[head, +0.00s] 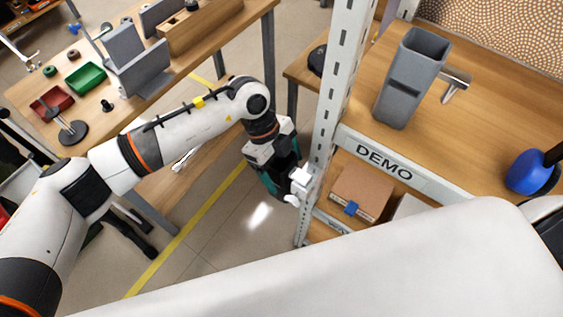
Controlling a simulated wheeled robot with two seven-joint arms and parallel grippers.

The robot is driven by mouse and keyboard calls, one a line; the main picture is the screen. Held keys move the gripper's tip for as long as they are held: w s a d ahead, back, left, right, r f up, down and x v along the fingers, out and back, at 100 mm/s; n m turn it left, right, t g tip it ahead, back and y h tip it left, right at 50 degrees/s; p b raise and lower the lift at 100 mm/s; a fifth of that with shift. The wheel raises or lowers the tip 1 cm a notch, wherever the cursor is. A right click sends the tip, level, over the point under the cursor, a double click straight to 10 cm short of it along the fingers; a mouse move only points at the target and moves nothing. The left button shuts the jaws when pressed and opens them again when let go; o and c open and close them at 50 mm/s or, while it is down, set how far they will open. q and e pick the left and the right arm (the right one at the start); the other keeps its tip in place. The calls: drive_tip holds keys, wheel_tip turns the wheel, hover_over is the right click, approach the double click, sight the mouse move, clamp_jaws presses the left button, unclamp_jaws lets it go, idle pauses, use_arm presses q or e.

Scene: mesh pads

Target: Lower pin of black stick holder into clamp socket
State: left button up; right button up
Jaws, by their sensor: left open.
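My left gripper (298,184) is beside the perforated shelf post, above the floor. Its pale fingertips are close to the post; it is open and I see nothing held in it. My right gripper is not in view. I cannot make out for certain a black stick holder or a clamp socket. A small metal bracket-like piece (456,84) lies on the upper shelf, right of a tall grey open-topped container (411,78). A stand with a round black base (72,133) is on the left table.
The shelf front (386,167) carries a DEMO label; a cardboard box (361,192) sits below it. A blue round object (529,171) is at the right. Green (85,79) and red (52,103) trays are on the left table. Floor between is clear.

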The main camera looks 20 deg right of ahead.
use_arm(q)
drive_tip(key=v, duration=1.2)
drive_tip(key=shift+b, duration=0.45)
